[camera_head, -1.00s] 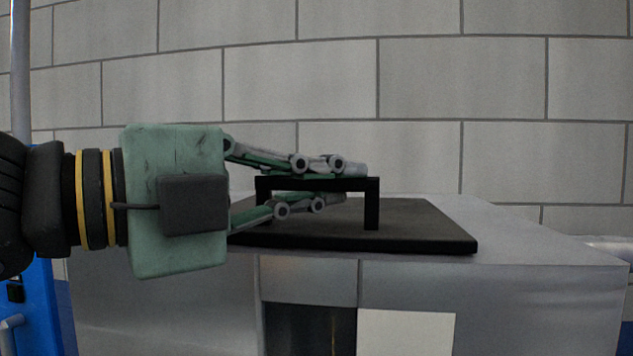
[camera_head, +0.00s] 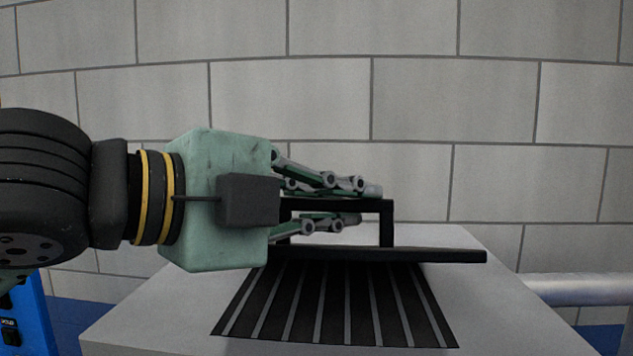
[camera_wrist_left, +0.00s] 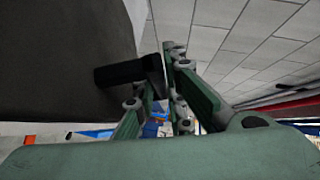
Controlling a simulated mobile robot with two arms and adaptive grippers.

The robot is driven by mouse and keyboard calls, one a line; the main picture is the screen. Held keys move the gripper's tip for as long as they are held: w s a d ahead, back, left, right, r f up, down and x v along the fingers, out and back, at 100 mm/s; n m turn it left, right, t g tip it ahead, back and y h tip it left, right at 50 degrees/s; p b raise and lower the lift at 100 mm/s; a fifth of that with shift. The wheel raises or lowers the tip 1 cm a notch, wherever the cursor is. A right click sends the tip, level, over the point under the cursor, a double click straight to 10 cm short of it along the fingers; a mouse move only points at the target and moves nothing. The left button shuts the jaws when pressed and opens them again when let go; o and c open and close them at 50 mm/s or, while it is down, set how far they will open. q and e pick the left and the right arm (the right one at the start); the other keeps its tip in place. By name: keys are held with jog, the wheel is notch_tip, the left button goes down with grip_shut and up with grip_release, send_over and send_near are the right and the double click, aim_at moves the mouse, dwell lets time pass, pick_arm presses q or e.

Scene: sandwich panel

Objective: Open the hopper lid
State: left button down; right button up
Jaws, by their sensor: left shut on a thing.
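The hopper lid (camera_head: 440,256) is a flat black plate with a black bar handle (camera_head: 387,225) on top. It now shows nearly edge-on above the hopper's dark opening (camera_head: 335,305), which has light bars across it. My left gripper (camera_head: 345,204) comes in from the left and is shut on the handle's top bar, one finger above and one below. In the left wrist view the dark lid (camera_wrist_left: 65,60) fills the upper left, with the handle (camera_wrist_left: 130,72) by the fingers. My right gripper is in neither view.
The light grey hopper top (camera_head: 490,300) surrounds the opening. A grey block wall (camera_head: 420,100) stands behind. A metal pipe (camera_head: 585,290) runs at the right, and a blue machine part (camera_head: 30,310) stands at the lower left.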

pick_arm(q)
jog(key=w+r+n+g+y+p, duration=0.1)
jog(key=w+r+n+g+p, duration=0.1)
jog(key=w, duration=0.7)
jog(key=w+r+n+g+y+p, duration=0.1)
jog(key=w+r+n+g+p, duration=0.2)
jog(key=w+r+g, duration=0.3)
jog(key=shift+w+r+n+g+p, duration=0.2)
jog(key=shift+w+n+g+p, duration=0.15)
jog(key=shift+w, duration=1.9)
